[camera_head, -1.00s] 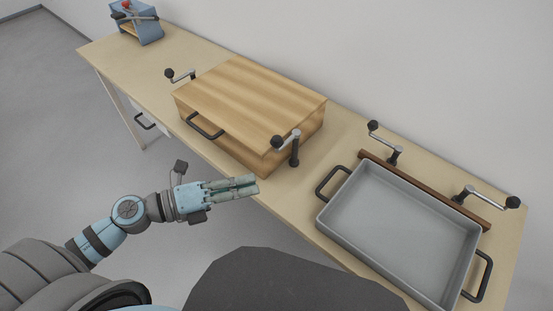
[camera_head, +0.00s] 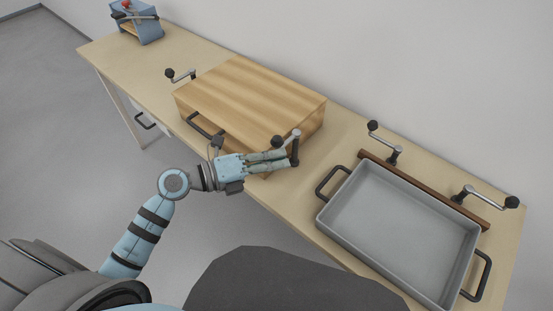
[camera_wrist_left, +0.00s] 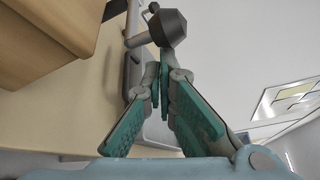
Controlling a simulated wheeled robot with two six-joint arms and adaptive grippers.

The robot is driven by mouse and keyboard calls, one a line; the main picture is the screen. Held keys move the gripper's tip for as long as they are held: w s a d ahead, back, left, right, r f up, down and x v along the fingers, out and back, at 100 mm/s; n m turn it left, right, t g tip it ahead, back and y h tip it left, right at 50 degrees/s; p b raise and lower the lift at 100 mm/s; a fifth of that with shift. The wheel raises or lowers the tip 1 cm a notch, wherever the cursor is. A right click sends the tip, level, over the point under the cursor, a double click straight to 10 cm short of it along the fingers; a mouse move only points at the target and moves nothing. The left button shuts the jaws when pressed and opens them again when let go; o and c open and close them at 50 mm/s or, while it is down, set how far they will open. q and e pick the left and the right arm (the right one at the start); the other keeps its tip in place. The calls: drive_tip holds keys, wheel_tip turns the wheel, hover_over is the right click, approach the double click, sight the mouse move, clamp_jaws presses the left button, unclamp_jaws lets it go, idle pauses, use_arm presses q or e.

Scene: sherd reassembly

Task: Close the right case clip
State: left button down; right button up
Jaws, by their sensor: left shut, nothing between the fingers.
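The wooden case (camera_head: 250,92) stands on the bench with its lid down. The right case clip (camera_head: 295,148), a grey arm with a black knob on a dark post, stands at the case's right front corner; its knob points left toward the case. My left gripper (camera_head: 289,157) is shut and empty, low in front of the case, its tips beside the clip's post. Whether they touch is unclear. In the left wrist view the fingertips (camera_wrist_left: 164,72) meet just below a dark knob (camera_wrist_left: 167,27). My right gripper is not in view.
The left case clip (camera_head: 181,75) stands at the case's left end. A grey tray (camera_head: 327,222) with black handles lies to the right, near a brown bar (camera_head: 425,190) with two more cranks. A blue device (camera_head: 150,30) is at the far left. Bare bench (camera_head: 318,160) separates case and tray.

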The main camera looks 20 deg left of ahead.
sight(254, 146)
use_arm(q)
drive_tip(key=shift+d, duration=0.1)
drive_tip(key=shift+w+a+m+g+h+b, duration=0.45)
drive_tip(key=shift+w+a+m+g+b, duration=0.15)
drive_tip(key=shift+a+b, duration=0.5)
drive_tip(key=shift+w+a+m+g+h+b, duration=0.4)
drive_tip(key=shift+a+g+b, duration=0.4)
drive_tip(key=shift+b, duration=0.55)
drive_tip(key=shift+w+a+m+g+h+b, duration=0.5)
drive_tip(key=shift+a+m+b, duration=0.1)
drive_tip(key=shift+a+b, duration=0.55)
drive_tip(key=shift+w+a+b, duration=0.45)
drive_tip(key=shift+w+a, duration=0.1)
drive_tip(key=shift+w, duration=0.15)
drive_tip(key=shift+a, duration=0.1)
